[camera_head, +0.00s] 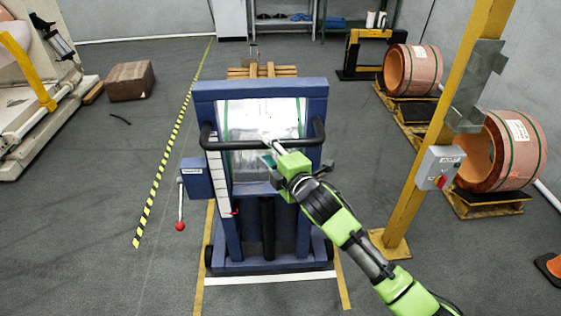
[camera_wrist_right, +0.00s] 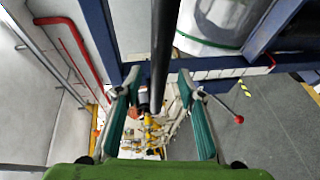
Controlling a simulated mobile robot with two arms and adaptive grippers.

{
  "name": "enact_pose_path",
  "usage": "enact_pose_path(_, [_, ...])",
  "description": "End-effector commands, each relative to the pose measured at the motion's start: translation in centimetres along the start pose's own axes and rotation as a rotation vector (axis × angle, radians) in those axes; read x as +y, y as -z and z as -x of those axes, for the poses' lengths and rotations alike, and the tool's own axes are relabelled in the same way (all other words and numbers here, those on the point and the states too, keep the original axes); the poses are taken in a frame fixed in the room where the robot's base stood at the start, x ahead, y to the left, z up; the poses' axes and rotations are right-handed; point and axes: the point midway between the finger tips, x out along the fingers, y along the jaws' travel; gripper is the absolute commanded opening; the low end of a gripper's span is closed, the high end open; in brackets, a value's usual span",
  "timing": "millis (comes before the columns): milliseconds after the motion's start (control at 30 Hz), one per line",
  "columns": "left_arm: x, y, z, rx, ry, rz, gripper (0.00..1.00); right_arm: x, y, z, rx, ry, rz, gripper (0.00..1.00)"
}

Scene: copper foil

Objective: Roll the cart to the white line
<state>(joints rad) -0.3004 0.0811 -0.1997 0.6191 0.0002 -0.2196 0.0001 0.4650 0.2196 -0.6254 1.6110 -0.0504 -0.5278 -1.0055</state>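The blue cart (camera_head: 262,90) stands upright in the middle of the head view, carrying a clear-wrapped shiny roll (camera_head: 240,120). Its black handle bar (camera_head: 225,146) runs across its near side. The white line (camera_head: 270,279) lies on the floor close to the near edge of the cart's base, between two yellow floor lines. My right gripper (camera_head: 271,147) is at the middle of the handle bar. In the right wrist view the handle bar (camera_wrist_right: 164,40) runs between the spread fingers of my right gripper (camera_wrist_right: 160,76), with gaps beside it. My left gripper is not visible.
A yellow post (camera_head: 425,145) with a grey switch box (camera_head: 439,167) stands right of the cart. Copper rolls (camera_head: 412,70) rest on pallets at right. A striped floor line (camera_head: 174,140) runs at left, with a brown box (camera_head: 129,81) beyond. Floor left of the cart is clear.

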Motion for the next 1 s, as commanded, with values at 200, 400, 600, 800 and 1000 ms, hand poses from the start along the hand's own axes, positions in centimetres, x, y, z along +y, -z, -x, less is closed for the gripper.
enact_pose_path(200, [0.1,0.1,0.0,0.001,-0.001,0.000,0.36,0.0,-0.1,4.3,-0.001,-0.001,0.002,0.36])
enact_pose_path(400, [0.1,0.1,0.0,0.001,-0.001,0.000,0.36,0.1,-0.1,7.1,-0.002,-0.002,0.002,0.36])
enact_pose_path(600, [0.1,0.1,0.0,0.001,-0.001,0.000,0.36,0.2,-0.1,8.3,-0.001,-0.003,0.001,0.36])
enact_pose_path(800, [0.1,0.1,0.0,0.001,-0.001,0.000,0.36,0.2,-0.1,8.3,-0.002,-0.003,0.001,0.36])
enact_pose_path(1000, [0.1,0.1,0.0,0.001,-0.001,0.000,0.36,0.2,-0.1,8.3,-0.001,-0.003,0.001,0.36])
